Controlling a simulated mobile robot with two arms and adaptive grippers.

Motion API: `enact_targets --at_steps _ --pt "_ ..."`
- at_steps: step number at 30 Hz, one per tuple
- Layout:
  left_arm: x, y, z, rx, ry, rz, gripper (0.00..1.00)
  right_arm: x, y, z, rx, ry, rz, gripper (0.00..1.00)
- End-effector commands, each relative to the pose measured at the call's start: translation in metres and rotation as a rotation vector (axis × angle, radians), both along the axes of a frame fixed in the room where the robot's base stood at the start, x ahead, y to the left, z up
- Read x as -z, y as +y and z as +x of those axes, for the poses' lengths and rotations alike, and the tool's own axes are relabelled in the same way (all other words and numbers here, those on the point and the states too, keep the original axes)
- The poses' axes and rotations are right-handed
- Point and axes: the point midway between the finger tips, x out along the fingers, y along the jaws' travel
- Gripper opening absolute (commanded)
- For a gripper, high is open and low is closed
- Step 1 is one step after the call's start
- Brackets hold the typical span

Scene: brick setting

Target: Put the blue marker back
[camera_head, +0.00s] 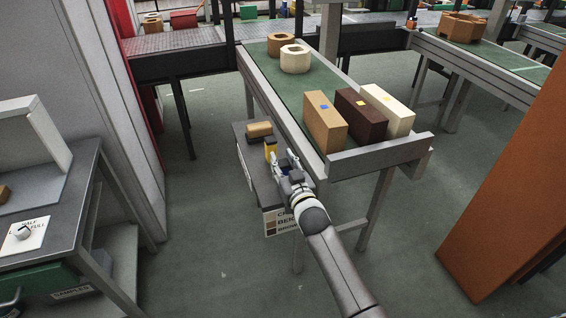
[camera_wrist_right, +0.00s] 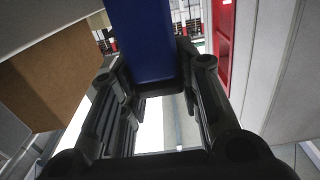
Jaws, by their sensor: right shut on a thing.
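My right gripper (camera_head: 284,164) is above the near end of a small grey side shelf (camera_head: 244,156) beside the conveyor. In the right wrist view it is shut on the blue marker (camera_wrist_right: 140,38), a wide blue body between the two black fingers. In the head view the marker is mostly hidden by the gripper. A yellow item with a dark top (camera_head: 271,148) stands on the shelf just beyond the fingers. I cannot tell whether the marker touches the shelf. My left gripper is not in view.
A tan block (camera_head: 258,129) lies on the shelf. A colour sign (camera_head: 280,220) hangs below the shelf. An orange panel (camera_head: 515,190) stands right.

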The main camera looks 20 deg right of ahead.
Motion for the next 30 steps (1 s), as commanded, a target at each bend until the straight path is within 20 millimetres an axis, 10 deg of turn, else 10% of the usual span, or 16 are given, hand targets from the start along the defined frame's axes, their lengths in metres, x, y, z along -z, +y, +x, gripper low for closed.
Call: enact_targets --at_steps 10,11,15,30 --pt "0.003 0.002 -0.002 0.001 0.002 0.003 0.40 0.004 0.000 0.000 0.000 0.000 -0.001 0.16" --pt "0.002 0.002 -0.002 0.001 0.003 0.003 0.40 0.004 0.000 0.000 0.000 0.001 -0.001 0.34" --pt "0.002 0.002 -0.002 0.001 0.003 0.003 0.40 0.003 0.000 0.000 0.000 0.001 -0.001 0.52" --pt "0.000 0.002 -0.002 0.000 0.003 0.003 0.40 0.002 0.000 -0.010 0.000 0.001 -0.001 0.53"
